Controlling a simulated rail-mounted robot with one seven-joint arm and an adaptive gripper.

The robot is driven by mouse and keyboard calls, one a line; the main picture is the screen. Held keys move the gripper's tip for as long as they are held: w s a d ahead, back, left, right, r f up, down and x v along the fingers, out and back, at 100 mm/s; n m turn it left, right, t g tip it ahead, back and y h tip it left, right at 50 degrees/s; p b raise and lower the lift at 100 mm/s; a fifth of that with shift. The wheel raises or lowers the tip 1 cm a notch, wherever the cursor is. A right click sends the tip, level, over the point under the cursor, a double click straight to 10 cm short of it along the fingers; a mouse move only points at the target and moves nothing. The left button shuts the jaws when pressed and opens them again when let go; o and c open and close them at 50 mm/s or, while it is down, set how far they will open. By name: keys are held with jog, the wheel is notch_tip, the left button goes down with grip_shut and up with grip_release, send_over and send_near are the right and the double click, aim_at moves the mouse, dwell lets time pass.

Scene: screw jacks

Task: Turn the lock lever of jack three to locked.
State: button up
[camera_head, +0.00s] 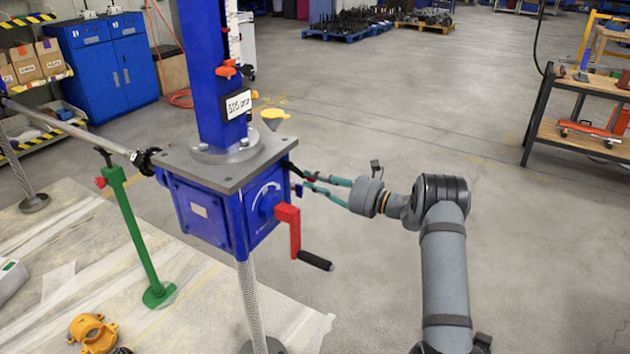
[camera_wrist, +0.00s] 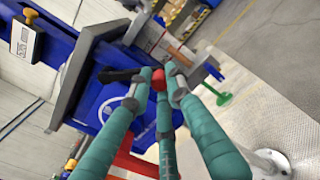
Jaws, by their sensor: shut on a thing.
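The jack (camera_head: 215,205) is a blue gearbox under a grey top plate, with a blue column above. Its number cannot be read for sure. The lock lever sits on the gearbox side facing my arm, mostly hidden in the head view. In the wrist view it has a black arm (camera_wrist: 115,75) and a red knob (camera_wrist: 158,78). My gripper (camera_head: 306,180) has teal fingers and reaches in from the right, below the top plate. In the wrist view, my gripper (camera_wrist: 160,82) is shut on the red knob, with the fingertips around it. The lever's lock marks are not readable.
A red crank (camera_head: 289,228) with a black grip juts from the gearbox front, close to my fingers. A green stand (camera_head: 140,232) supports the shaft at left. The floor at right is free up to a workbench (camera_head: 590,110).

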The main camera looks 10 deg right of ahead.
jog(key=shift+f, duration=0.15)
grip_shut()
jog(key=shift+w+d+r+n+b, duration=0.15)
jog(key=shift+d+r+n+b, duration=0.1)
jog(key=shift+n+b, duration=0.15)
dwell(0.5)
notch_tip(320, 180, up, 6)
jog(key=w+d+n+b, duration=0.1)
jog(key=n+b, duration=0.6)
jog(key=n, duration=0.1)
jog(key=shift+w+d+r+n, duration=0.15)
jog(key=shift+w+d+n, duration=0.15)
jog(key=shift+w+d, duration=0.1)
jog(key=shift+o, duration=2.1)
grip_release()
jog(key=shift+o, duration=1)
jog(key=shift+a, duration=0.15)
